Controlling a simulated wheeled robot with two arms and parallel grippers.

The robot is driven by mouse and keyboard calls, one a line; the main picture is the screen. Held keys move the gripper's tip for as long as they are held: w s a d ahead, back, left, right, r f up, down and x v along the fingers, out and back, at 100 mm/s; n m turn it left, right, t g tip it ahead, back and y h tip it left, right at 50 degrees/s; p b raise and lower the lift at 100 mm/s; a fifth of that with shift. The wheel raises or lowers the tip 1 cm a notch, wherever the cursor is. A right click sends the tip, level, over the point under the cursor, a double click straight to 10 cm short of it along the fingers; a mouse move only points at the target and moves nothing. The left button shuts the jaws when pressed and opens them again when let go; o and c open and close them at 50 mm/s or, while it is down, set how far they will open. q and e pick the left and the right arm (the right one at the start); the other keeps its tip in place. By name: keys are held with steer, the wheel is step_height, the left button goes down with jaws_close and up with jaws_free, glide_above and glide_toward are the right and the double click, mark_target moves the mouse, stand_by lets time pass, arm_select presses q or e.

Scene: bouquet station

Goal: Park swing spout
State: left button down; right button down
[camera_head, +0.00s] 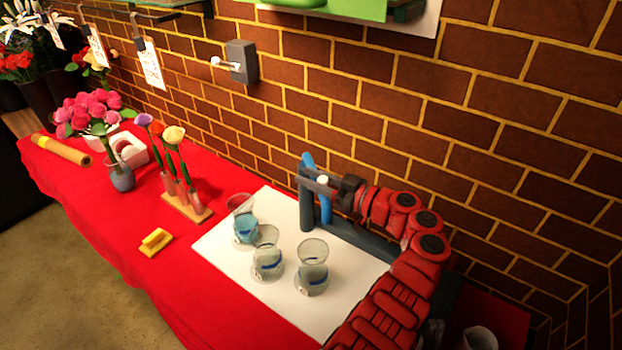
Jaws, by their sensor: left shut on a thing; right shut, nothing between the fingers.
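The blue swing spout (308,161) shows at the top of a dark blue post (306,207), at the back of the white mat near the brick wall. I do not make out my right gripper; a dark grey part at the bottom edge, beside the red arm, is too unclear to name.
Several glasses, one of them here (313,266), stand on the white mat (222,247). The brick wall closes the back.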

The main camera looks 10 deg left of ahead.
arm_select(q)
steer(key=c, duration=0.7)
jaws_free()
steer(key=shift+a+r, duration=0.15)
steer(key=shift+r, duration=0.25)
steer(key=shift+o, duration=0.4)
steer(key=shift+f, duration=0.15)
